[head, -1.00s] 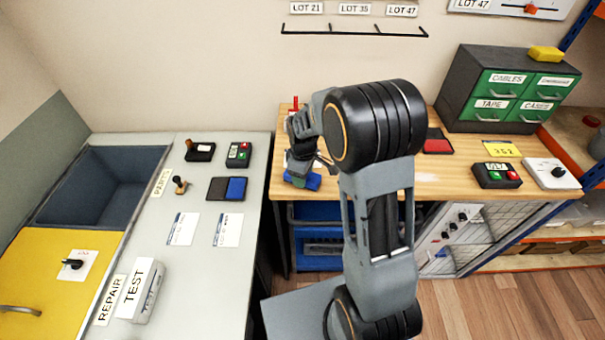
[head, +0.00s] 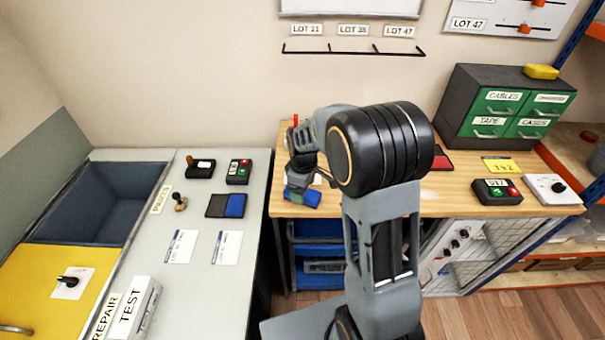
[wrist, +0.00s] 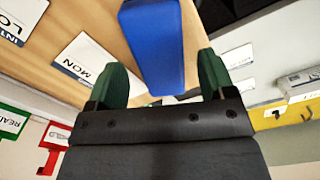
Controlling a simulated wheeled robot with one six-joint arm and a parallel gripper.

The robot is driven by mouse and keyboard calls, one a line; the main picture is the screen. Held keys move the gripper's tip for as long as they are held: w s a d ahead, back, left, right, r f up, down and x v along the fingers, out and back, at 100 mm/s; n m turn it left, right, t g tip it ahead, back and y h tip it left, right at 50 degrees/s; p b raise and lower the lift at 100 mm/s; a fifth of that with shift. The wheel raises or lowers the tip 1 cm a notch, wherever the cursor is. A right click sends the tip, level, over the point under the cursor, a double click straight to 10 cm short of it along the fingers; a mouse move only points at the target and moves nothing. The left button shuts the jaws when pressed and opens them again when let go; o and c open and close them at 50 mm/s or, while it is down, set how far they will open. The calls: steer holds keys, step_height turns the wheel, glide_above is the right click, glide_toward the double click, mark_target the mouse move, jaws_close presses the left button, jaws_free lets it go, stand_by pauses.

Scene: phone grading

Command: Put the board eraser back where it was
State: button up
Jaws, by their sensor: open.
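A blue block (head: 308,197), which looks like the board eraser, lies near the front left edge of the wooden bench. In the wrist view the blue block (wrist: 158,45) shows between the two green fingers, with some gap to each side. My gripper (wrist: 160,80) is open, and nothing shows as clamped. In the head view my gripper (head: 299,187) is low over the bench at the block, and my arm hides part of the bench behind it.
A yellow block (head: 541,72) sits on the drawer cabinet (head: 458,90). A red pad (head: 442,160) and a button box (head: 497,190) are on the bench. Printed cards (wrist: 90,62) lie near the blue block. The grey counter (head: 200,270) with a sink stands left, across a gap.

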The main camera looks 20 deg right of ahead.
step_height(320, 180, up, 10)
steer(key=f, duration=0.1)
steer(key=s+r+m+t, duration=0.4)
steer(key=s+m, duration=0.5)
steer(key=s, duration=0.8)
steer(key=shift+r+m, duration=0.15)
steer(key=shift+m, duration=0.25)
steer(key=shift+c, duration=0.3)
